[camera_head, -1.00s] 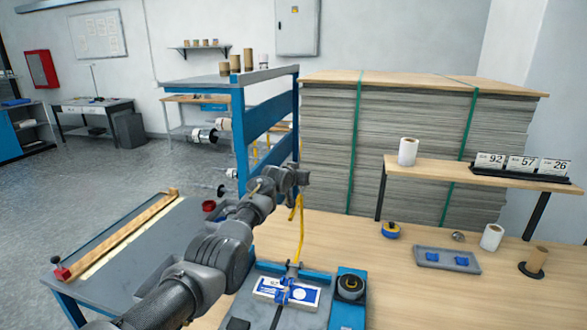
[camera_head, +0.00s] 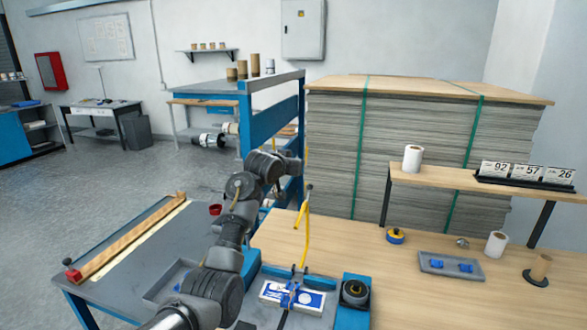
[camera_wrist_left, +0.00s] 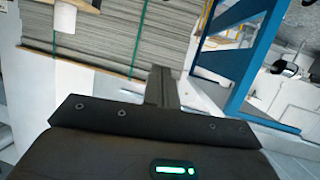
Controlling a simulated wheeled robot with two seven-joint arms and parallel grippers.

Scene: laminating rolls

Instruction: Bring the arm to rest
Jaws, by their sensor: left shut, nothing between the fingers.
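My left arm (camera_head: 238,215) comes in from the bottom left of the head view and is bent, with its wrist raised in front of the blue rack. In the wrist view my left gripper (camera_wrist_left: 160,72) is shut and empty, its fingers together, with a stack of grey sheets and a blue frame beyond. In the head view I cannot make out the fingers clearly. My right gripper is not in view.
A blue device with a white-and-blue pack (camera_head: 292,297) and a yellow handle or cord (camera_head: 304,232) stands close to my arm. A grey tray (camera_head: 450,266), paper rolls and a raised shelf (camera_head: 462,180) lie to the right. The middle of the wooden table is clear.

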